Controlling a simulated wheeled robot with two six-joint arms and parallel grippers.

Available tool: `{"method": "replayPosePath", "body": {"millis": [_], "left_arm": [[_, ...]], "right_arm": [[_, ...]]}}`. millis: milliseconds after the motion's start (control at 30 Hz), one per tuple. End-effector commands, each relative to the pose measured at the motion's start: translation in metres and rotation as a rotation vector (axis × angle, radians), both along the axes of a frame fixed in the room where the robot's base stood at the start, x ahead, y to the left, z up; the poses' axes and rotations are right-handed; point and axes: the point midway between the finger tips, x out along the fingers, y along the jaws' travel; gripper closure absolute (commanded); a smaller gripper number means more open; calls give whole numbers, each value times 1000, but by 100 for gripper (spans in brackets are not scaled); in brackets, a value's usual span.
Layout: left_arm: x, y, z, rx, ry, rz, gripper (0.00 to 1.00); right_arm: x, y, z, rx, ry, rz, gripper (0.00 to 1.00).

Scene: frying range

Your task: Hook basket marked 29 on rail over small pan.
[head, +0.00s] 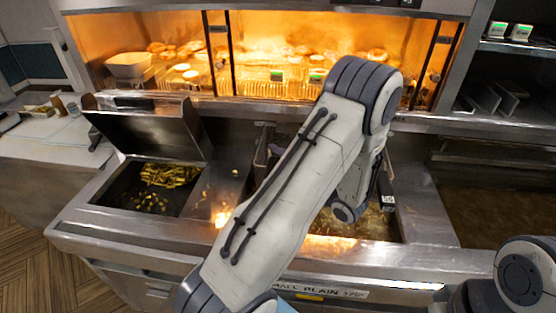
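The small pan (375,228) is a fryer well of brown oil in the middle of the range, partly hidden behind my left arm. The label (325,292) on its front edge reads "...MALL PLAIN 170°". A dark upright piece with a small black-and-white tag (388,200) shows at the pan's right side, just right of my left wrist; it may be part of the basket, but the number is too small to read. My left arm reaches up and bends down over the pan. Its fingers are hidden behind the arm. The rail cannot be made out. My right gripper is out of view.
A left pan (118,190) holds fries or scraps, with a raised metal lid (150,125) behind it. A lit warming cabinet (290,50) with food runs along the back. Another oil well (500,215) lies at the right. My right arm shows at the lower right.

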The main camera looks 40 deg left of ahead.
Motion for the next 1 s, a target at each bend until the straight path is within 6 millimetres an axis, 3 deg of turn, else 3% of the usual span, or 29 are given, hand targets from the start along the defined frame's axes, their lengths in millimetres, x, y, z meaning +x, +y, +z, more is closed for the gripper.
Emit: {"method": "replayPosePath", "body": {"millis": [267,700,1000], "left_arm": [[0,-11,-3,0,0,-3,35],[-8,-90,-1,0,-3,-5,35],[-11,-104,2,0,0,1,35]], "right_arm": [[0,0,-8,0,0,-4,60],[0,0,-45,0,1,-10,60],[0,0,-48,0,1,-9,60]]}}
